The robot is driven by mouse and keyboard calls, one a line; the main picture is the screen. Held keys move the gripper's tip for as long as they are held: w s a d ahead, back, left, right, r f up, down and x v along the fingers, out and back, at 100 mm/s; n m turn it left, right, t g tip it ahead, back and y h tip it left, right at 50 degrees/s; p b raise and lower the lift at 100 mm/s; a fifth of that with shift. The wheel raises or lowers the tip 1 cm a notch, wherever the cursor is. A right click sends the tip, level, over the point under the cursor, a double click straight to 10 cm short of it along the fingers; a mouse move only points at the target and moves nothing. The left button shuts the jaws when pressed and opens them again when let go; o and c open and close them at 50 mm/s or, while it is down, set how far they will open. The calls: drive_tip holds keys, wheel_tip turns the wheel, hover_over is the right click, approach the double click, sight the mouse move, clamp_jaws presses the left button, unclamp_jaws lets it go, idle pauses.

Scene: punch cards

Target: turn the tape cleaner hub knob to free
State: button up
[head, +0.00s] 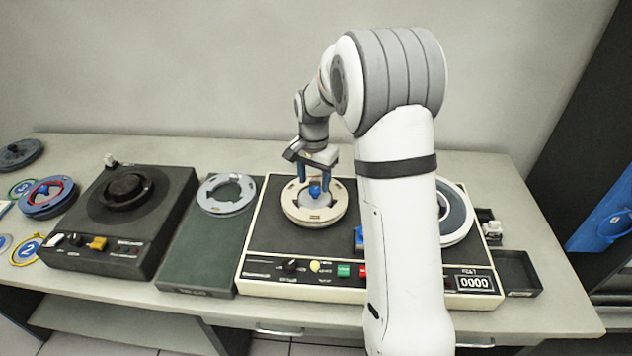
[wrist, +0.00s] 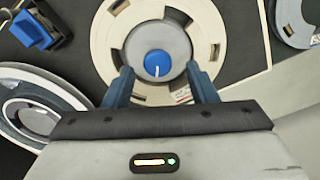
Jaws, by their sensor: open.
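The tape cleaner (head: 262,240) is a cream-edged machine with a dark top in the middle of the bench. A cream reel (head: 300,213) sits on its left hub. The blue hub knob (head: 315,190) stands at the reel's centre. In the wrist view the knob (wrist: 157,64) is round and blue, with a white pointer line running toward the bottom of the picture, on a grey hub disc (wrist: 158,38). My gripper (head: 318,178) is over the reel. In the wrist view its two blue fingers (wrist: 158,80) are open on either side of the knob, apart from it.
A white reel (head: 458,214) sits at the machine's right, partly behind my arm. A blue part (wrist: 36,30) stands between the reels. A green mat (head: 195,262) with a grey ring (head: 227,207) and a black machine (head: 150,225) lie left. A black tray (head: 516,272) lies right.

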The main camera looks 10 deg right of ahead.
drive_tip(key=shift+s+d+f, duration=0.1)
drive_tip(key=shift+f, duration=1)
drive_tip(key=c, duration=1)
drive_tip(key=shift+o, duration=0.2)
drive_tip(key=shift+n, duration=0.3)
drive_tip(key=n+b, duration=0.1)
drive_tip(key=n, duration=0.5)
drive_tip(key=shift+n+b, duration=0.3)
drive_tip(key=shift+b, duration=0.05)
drive_tip(key=n+b, duration=0.1)
drive_tip(key=n, duration=0.5)
drive_tip(key=shift+r, duration=0.1)
drive_tip(key=shift+n, duration=0.4)
